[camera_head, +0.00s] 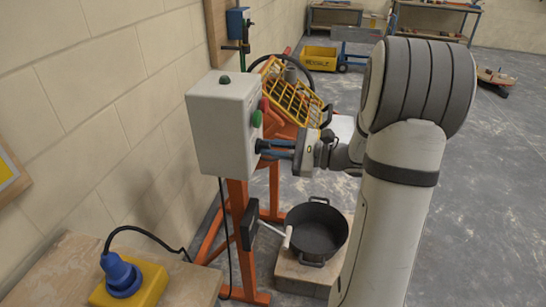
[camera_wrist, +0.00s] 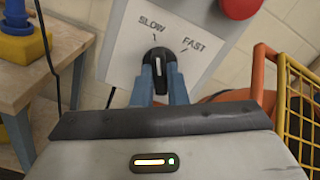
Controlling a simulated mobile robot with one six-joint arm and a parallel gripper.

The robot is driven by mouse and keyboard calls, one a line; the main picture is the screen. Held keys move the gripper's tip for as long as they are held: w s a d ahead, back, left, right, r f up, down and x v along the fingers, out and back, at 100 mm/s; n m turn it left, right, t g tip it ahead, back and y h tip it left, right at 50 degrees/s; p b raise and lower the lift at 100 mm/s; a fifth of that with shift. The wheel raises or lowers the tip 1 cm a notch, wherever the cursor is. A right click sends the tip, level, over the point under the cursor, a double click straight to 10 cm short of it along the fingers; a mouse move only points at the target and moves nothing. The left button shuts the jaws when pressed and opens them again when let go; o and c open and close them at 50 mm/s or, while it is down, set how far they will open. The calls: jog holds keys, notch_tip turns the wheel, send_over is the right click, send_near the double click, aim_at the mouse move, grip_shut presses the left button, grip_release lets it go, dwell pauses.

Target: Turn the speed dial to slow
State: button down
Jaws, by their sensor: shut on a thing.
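The speed dial (camera_wrist: 159,62) is a black knob with a white pointer line on the grey-white control box (camera_head: 222,125). The words SLOW (camera_wrist: 151,24) and FAST (camera_wrist: 193,45) are printed above it, each with a tick mark. The pointer line stands roughly upright in the wrist view, closer to the SLOW tick than to the FAST tick. My gripper (camera_wrist: 162,82) has its two blue fingers on either side of the knob, shut on it.
A green button (camera_head: 257,118) and a red button (camera_wrist: 240,6) sit near the dial. An orange mixer frame with a yellow grate (camera_head: 292,97) stands behind. A black tub (camera_head: 317,232) stands below my gripper. A blue plug in a yellow box (camera_head: 130,282) is at lower left.

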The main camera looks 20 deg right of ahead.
jog(key=shift+n+b, duration=0.5)
jog(key=shift+n, duration=0.1)
jog(key=c, duration=1.4)
grip_release()
jog(key=shift+c, duration=0.2)
jog(key=shift+d, duration=0.15)
jog(key=v, duration=0.7)
jog(key=shift+s+d, duration=0.2)
jog(key=shift+d, duration=0.05)
